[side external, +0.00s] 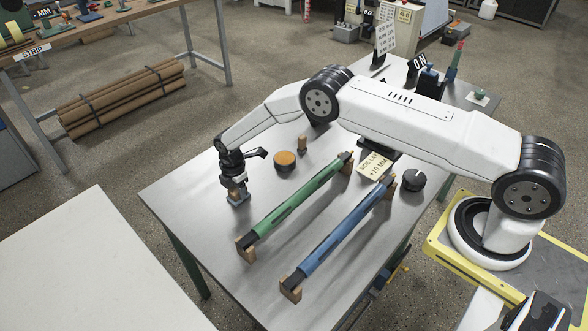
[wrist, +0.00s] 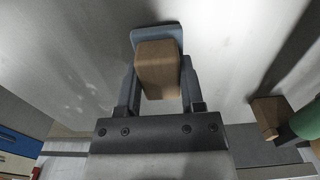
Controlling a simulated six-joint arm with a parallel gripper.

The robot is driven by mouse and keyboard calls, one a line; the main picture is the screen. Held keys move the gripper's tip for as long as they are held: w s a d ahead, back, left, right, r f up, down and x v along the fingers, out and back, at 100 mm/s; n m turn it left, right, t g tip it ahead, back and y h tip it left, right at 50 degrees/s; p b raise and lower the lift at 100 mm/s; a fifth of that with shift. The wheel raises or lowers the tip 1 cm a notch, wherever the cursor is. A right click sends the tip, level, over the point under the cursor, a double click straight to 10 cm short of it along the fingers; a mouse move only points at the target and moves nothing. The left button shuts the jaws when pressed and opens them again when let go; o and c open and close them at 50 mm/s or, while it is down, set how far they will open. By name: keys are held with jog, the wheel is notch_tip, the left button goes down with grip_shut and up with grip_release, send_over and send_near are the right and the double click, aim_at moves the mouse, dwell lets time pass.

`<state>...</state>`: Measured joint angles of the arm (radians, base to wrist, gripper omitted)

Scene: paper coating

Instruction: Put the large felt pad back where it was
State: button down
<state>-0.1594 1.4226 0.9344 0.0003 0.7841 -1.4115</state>
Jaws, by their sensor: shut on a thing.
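The felt pad with a wooden block handle (side external: 238,197) is at the left part of the metal table, under my gripper (side external: 236,186). In the wrist view its wooden block (wrist: 158,68) sits between the two fingers of my gripper (wrist: 160,85), with the grey-blue pad (wrist: 147,38) showing beyond and around it. My gripper is shut on the block and points down. The pad is at or very near the table top; I cannot tell whether it touches.
A green bar (side external: 300,198) and a blue bar (side external: 340,233) lie on wooden supports right of the pad. A round pot with orange contents (side external: 285,160), a small wooden block (side external: 302,143), a card (side external: 373,165) and a black knob (side external: 414,181) stand nearby. The table's left corner is bare.

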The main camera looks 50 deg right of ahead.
jog(key=shift+c, duration=1.1)
grip_release()
notch_tip(320, 180, up, 12)
jog(key=shift+r, duration=0.1)
